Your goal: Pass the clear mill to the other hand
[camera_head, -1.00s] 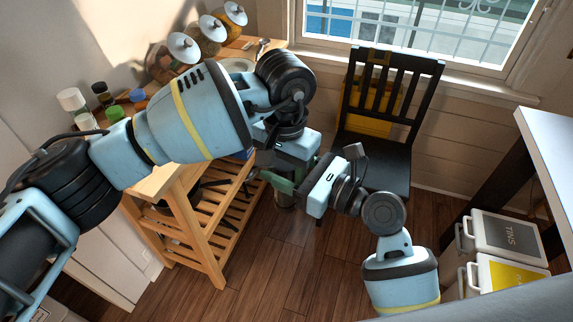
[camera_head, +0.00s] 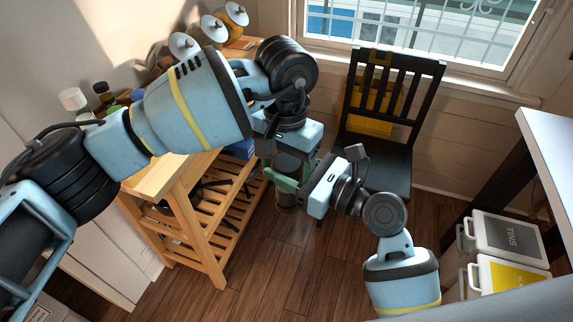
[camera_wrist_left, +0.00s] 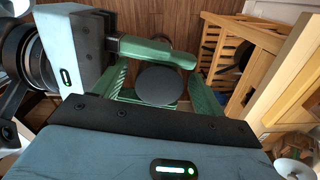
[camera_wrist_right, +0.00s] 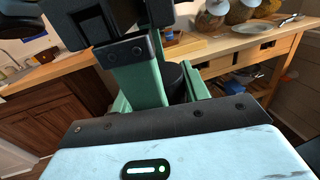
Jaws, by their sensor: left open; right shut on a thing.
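The clear mill (camera_head: 286,196) stands roughly upright between my two grippers, partly hidden by them in the head view. Its round dark top (camera_wrist_left: 158,84) shows in the left wrist view, and a dark part of it (camera_wrist_right: 175,82) in the right wrist view. My right gripper (camera_head: 289,184) comes in from the right and is shut on the mill. My left gripper (camera_wrist_left: 162,92) is above, open, with its green fingers on either side of the mill's top. A gap shows beside the top. Contact of the left fingers cannot be told.
A wooden trolley (camera_head: 211,222) with slatted shelves stands left of the grippers, with jars (camera_head: 184,45) and bottles on top. A black chair (camera_head: 385,130) stands behind. Lidded bins (camera_head: 505,238) and a white table (camera_head: 548,150) are at right. The floor below is open.

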